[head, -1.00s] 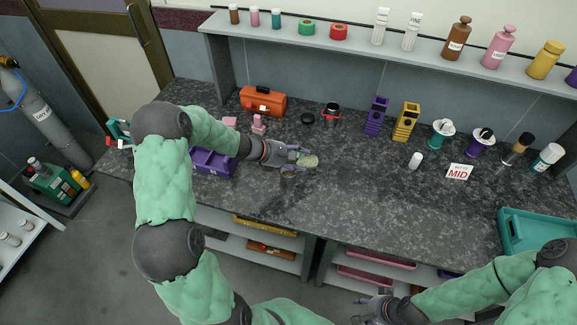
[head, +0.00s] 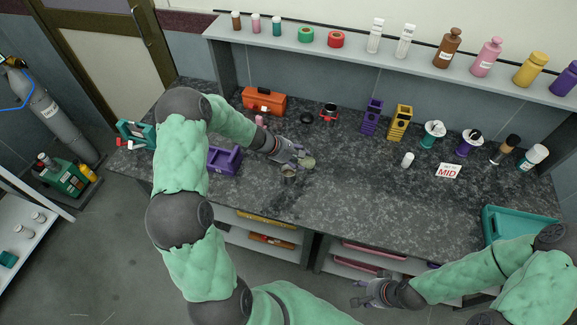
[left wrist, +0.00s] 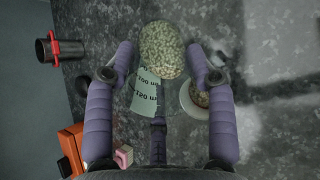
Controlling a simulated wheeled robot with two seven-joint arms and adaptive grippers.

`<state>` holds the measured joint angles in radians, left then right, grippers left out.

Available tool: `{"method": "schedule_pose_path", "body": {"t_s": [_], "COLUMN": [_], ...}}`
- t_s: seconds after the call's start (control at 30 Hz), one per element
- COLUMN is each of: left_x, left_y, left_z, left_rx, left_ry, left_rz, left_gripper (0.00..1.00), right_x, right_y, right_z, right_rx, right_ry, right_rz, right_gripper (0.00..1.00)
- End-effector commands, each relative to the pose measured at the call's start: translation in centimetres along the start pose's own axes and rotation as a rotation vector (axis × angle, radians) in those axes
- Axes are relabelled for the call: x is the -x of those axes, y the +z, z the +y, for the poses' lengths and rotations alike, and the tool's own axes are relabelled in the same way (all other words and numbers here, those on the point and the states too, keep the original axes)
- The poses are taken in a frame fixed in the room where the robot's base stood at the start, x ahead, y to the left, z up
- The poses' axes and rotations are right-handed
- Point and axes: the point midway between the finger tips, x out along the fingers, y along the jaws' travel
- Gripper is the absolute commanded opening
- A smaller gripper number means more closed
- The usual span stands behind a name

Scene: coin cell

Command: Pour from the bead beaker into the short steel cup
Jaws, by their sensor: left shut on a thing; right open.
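The bead beaker (head: 309,163) is clear, with pale greenish beads, and is held at my left gripper (head: 301,157) above the worktop. In the left wrist view the beaker (left wrist: 161,50) shows its beads and a white printed scale between the fingers (left wrist: 160,66). My left gripper is shut on it. The short steel cup (head: 288,174) stands on the worktop just left of and below the beaker in the head view. In the left wrist view the cup (left wrist: 187,100) is partly behind a finger; its interior looks speckled. My right gripper (head: 361,293) is open and empty in front of the bench.
A purple holder (head: 224,161) stands left of the cup, with an orange toolbox (head: 264,100) behind. A white bottle (head: 407,160) and MID sign (head: 448,171) are right. The front middle worktop is clear.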

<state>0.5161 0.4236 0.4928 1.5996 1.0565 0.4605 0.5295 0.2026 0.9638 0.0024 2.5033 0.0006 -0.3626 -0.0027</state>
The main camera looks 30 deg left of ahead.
Motion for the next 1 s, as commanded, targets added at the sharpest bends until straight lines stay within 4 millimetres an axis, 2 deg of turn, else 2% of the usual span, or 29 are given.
{"method": "schedule_pose_path", "body": {"t_s": [0.03, 0.37, 1.0], "left_x": [0.2, -0.2, -2.0], "left_y": [0.3, 0.4, 0.2], "left_z": [0.1, 0.1, 0.1], "left_rx": [0.000, -0.001, 0.001], "left_ry": [-0.005, -0.027, -0.065], "left_rz": [0.009, 0.073, 0.178], "left_gripper": [0.17, 0.17, 0.17], "right_x": [0.9, 3.8, 9.4], "right_y": [0.0, 0.1, 0.4], "right_z": [-0.3, -1.3, -3.3], "right_rx": [0.000, 0.000, 0.000], "right_ry": [0.000, 0.000, 0.000], "right_rz": [0.000, 0.000, 0.000], "right_gripper": [0.50, 0.50, 0.50]}}
